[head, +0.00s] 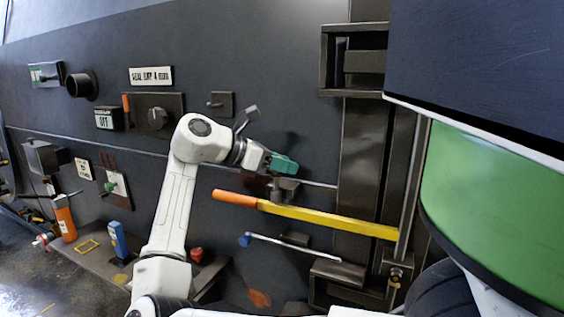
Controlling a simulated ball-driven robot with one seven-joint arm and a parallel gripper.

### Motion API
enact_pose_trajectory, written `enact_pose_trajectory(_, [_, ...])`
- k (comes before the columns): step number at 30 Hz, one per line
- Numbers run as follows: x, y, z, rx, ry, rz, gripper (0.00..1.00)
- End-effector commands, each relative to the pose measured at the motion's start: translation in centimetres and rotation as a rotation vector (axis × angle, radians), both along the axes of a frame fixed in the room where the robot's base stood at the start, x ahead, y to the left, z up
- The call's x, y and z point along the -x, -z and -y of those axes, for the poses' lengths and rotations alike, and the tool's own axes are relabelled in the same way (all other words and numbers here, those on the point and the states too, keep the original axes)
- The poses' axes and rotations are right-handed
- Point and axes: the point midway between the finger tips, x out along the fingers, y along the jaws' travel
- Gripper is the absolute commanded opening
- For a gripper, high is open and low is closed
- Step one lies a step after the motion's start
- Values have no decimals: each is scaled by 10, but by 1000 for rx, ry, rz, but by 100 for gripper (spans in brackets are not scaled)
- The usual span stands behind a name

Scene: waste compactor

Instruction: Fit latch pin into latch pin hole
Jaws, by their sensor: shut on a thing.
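My gripper (284,164) is at the end of my white arm, in front of the dark compactor wall. Its teal end points right and slightly down. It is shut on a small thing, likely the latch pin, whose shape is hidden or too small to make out. A dark bracket (285,189) is just below the gripper; I cannot tell whether they touch. Another dark bracket with a round fitting (397,272) is at the lower right, by the door frame. I cannot clearly make out the latch pin hole in either.
A yellow bar (330,219) with an orange grip (235,198) slants below the gripper. A thin rod with a blue end (245,240) is lower. A dark upright frame (365,150) stands right. Switches and a knob (157,118) are on the left wall.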

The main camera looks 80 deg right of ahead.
Motion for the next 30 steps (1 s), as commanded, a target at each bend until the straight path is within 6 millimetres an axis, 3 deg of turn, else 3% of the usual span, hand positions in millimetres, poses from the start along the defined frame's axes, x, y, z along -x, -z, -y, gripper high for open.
enact_pose_trajectory(30, [0, 18, 0, 0, 0, -1, 0])
